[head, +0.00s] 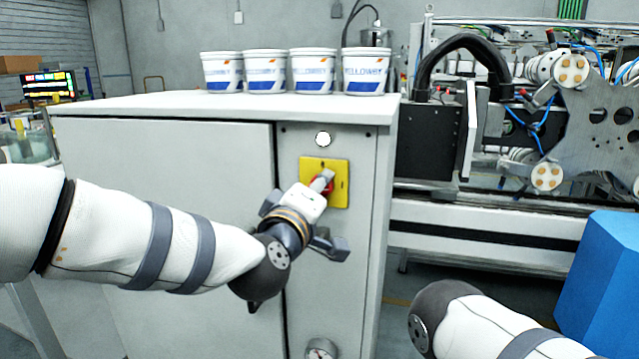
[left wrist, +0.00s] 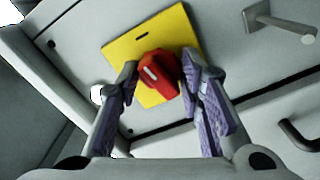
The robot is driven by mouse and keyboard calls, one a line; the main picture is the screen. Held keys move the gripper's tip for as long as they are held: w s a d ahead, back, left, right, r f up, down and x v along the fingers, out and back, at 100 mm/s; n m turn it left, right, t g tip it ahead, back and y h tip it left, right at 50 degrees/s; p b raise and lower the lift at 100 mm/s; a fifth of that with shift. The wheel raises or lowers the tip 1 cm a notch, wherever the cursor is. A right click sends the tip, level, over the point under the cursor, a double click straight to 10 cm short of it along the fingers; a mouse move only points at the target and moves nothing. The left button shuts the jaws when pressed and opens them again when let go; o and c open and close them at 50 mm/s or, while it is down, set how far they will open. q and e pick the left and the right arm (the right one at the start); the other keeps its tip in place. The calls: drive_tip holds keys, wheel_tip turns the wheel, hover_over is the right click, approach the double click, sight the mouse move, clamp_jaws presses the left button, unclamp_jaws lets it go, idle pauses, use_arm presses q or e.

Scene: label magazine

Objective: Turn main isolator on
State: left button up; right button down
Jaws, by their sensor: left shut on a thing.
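The main isolator is a red rotary knob (left wrist: 160,70) on a square yellow plate (head: 341,192), set on the narrow right front panel of the grey cabinet. The plate also shows in the left wrist view (left wrist: 190,38), tilted there, with a short black mark near its upper edge. The knob carries a small white mark. My left gripper (head: 325,181) is at the plate, its fingers on either side of the knob and shut on it. In the head view the fingers hide most of the knob. My right gripper is out of view; only part of that arm shows.
Several white tubs (head: 312,72) stand on top of the cabinet (head: 160,105). Machinery (head: 590,110) stands to the right, with a blue box (head: 603,285) in front.

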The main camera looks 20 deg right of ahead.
use_arm(q)
drive_tip(key=shift+r+m+p, duration=0.15)
drive_tip(key=shift+m+p, duration=0.2)
drive_tip(key=shift+m, duration=0.65)
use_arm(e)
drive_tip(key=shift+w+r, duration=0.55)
use_arm(q)
drive_tip(key=o, duration=1.2)
drive_tip(key=shift+c, duration=0.2)
